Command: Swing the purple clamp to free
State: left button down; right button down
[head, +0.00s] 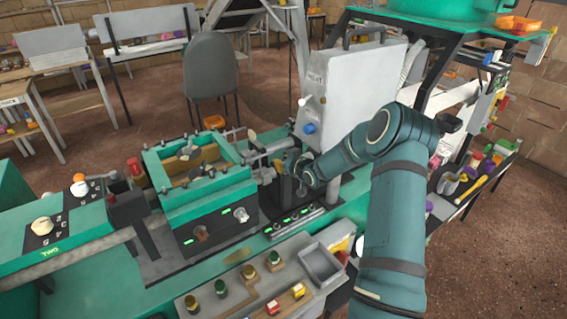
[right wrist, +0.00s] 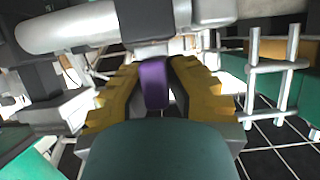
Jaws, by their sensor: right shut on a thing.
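The purple clamp (right wrist: 154,84) shows in the right wrist view as a short upright purple piece below a dark block and a thick pale cylinder. My right gripper (right wrist: 153,95) has its yellow stepped fingers on both sides of it and is shut on it. In the head view my right gripper (head: 291,163) is at the dark fixture below the white cabinet, right of the green-framed box. There the arm and gripper hide the clamp. My left gripper is in neither view.
The white cabinet (head: 350,90) stands close behind my right gripper. The green-framed box (head: 205,190) with rods is to its left. A grey panel with several coloured knobs (head: 245,285) is in front. A grey chair (head: 212,75) stands behind the bench.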

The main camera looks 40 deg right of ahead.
jog(key=shift+w+f+m+g+h+b, duration=0.15)
jog(key=shift+m+h+b, duration=0.5)
jog(key=shift+b, duration=0.75)
jog(key=shift+s+m+g+h+b, duration=0.15)
jog(key=shift+m+h+b, duration=0.5)
jog(key=shift+b, duration=0.75)
jog(key=shift+d+m+g+h+b, duration=0.1)
jog(key=shift+m+g+h+b, duration=0.2)
jog(key=shift+m+h+b, duration=0.45)
jog(key=shift+r+h+p, duration=0.2)
jog(key=shift+h+p, duration=0.15)
jog(key=shift+h, duration=0.2)
jog(key=shift+d+r+m+g+h+p, duration=0.15)
jog(key=shift+m+g+h+p, duration=0.35)
jog(key=shift+m+g+h, duration=0.3)
jog(key=m+g+h+p, duration=0.1)
jog(key=p, duration=0.1)
jog(key=m+g+h+p, duration=0.1)
jog(key=m, duration=0.1)
jog(key=m+g+h+p, duration=0.1)
jog(key=p, duration=0.1)
jog(key=shift+s+d+m+p, duration=0.25)
jog(key=shift+s+d+p, duration=0.05)
jog(key=shift+p, duration=0.05)
jog(key=shift+s+d+m+g+h+p, duration=0.15)
jog(key=shift+m+g+h+p, duration=0.45)
jog(key=shift+m+g+p, duration=0.4)
jog(key=shift+f, duration=0.2)
